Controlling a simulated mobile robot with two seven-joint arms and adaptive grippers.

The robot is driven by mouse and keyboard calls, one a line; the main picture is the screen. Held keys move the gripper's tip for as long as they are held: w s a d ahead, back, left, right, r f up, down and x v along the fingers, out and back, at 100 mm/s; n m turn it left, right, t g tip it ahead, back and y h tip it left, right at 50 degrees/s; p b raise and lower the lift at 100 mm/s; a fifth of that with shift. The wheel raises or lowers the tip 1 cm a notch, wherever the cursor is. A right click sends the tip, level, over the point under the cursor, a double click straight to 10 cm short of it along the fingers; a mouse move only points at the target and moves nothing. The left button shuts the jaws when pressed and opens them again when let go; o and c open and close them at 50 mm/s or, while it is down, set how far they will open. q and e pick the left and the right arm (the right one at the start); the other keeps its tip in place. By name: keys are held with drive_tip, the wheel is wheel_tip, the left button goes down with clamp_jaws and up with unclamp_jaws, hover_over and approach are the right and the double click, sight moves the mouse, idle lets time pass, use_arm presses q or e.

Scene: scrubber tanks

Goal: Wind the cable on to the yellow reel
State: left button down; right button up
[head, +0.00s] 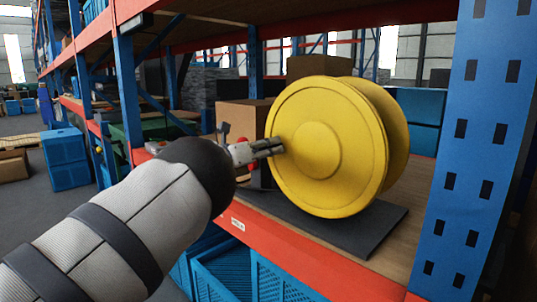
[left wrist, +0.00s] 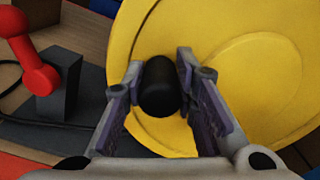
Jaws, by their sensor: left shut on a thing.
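The yellow reel (head: 315,150) stands upright on a dark grey base plate (head: 378,232) on the shelf; its flange also fills much of the left wrist view (left wrist: 225,35). My left gripper (head: 279,147) is at the left side of the reel's near face. In the left wrist view its fingers (left wrist: 158,67) are closed on a black knob (left wrist: 160,95) in front of the flange. A thin dark line, possibly the cable (left wrist: 8,66), curves at the left edge of that view. No cable can be made out on the reel. My right gripper is not in view.
A red-ended lever (left wrist: 35,75) on a dark block (left wrist: 60,95) stands left of the reel. Cardboard boxes (head: 245,115) sit behind it. A blue upright (head: 490,130) bounds the right side. An orange shelf beam (head: 300,255) runs in front, with blue crates (head: 240,275) below.

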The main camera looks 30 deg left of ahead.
use_arm(q)
drive_tip(key=shift+r, duration=0.25)
drive_tip(key=c, duration=1.3)
unclamp_jaws()
drive_tip(key=v, duration=1.2)
